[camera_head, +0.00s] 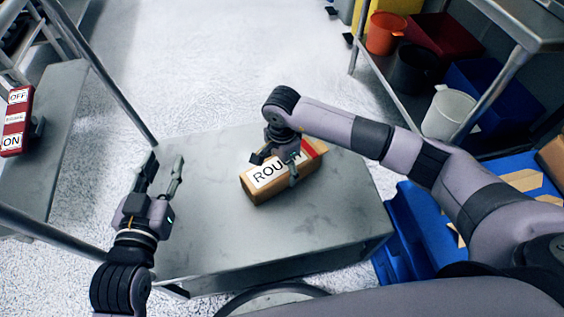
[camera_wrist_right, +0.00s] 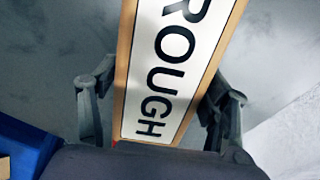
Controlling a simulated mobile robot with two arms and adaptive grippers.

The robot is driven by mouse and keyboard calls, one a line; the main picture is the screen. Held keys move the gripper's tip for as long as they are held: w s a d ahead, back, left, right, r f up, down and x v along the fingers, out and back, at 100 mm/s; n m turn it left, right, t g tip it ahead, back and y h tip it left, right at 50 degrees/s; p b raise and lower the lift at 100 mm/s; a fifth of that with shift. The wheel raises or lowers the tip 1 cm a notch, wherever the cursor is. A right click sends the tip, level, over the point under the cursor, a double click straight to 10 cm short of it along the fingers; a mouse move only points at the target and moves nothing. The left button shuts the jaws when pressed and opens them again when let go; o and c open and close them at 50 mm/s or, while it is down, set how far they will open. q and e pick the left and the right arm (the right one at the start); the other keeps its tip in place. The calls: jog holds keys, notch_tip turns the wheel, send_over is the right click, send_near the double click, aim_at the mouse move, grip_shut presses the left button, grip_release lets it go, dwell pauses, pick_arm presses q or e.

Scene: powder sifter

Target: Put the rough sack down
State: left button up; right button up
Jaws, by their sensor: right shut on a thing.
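The rough sack (camera_head: 256,188) is a tan, box-shaped pack with a white label reading ROUGH and a red patch at its right end. It is at the middle of the grey metal table (camera_head: 210,240) in the head view. Whether it touches the table top is hard to tell. My right gripper (camera_head: 280,170) is around the sack from above, shut on its sides. In the right wrist view the sack (camera_wrist_right: 128,75) runs between the two fingers. My left gripper (camera_head: 162,172) is open and empty, over the table's left side, apart from the sack.
A red ON/OFF switch box (camera_head: 17,120) is at the far left. Blue crates (camera_head: 425,225) stand right of the table. A shelf at upper right holds an orange bucket (camera_head: 385,32), a dark bucket (camera_head: 412,68) and a white bucket (camera_head: 448,113). The table around the sack is clear.

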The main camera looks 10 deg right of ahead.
jog(key=shift+w+r, duration=0.1)
jog(key=shift+r, duration=0.05)
pick_arm(q)
jog(key=shift+w+r, duration=0.1)
jog(key=shift+r, duration=0.25)
pick_arm(e)
jog(key=o, duration=2)
jog(key=shift+c, duration=0.2)
pick_arm(q)
jog(key=shift+d+t, duration=0.1)
jog(key=shift+t, duration=0.2)
